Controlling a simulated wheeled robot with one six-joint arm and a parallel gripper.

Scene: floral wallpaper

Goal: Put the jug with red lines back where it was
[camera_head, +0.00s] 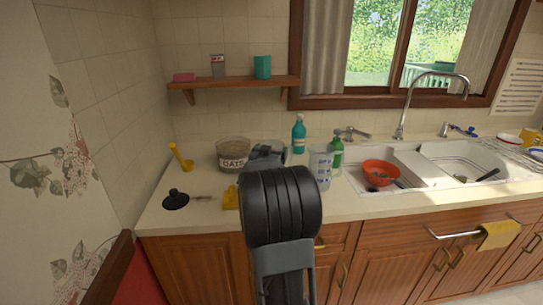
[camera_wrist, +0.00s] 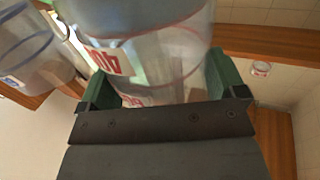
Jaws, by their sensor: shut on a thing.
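The jug with red lines (camera_wrist: 140,50) is clear, with red bands and red lettering. It fills the upper middle of the wrist view, between the two green fingers of my gripper (camera_wrist: 160,84), which is shut on it. In the head view my arm hides nearly all of the jug; only a clear rim shows behind the wrist. I cannot tell there whether its base touches the counter. A second clear jug, with blue marks (camera_head: 321,166), stands on the counter to the right of my gripper; a clear vessel (camera_wrist: 25,50) shows at left in the wrist view.
A red bowl (camera_head: 381,172) is at the sink. A wooden shelf (camera_head: 235,81) is above.

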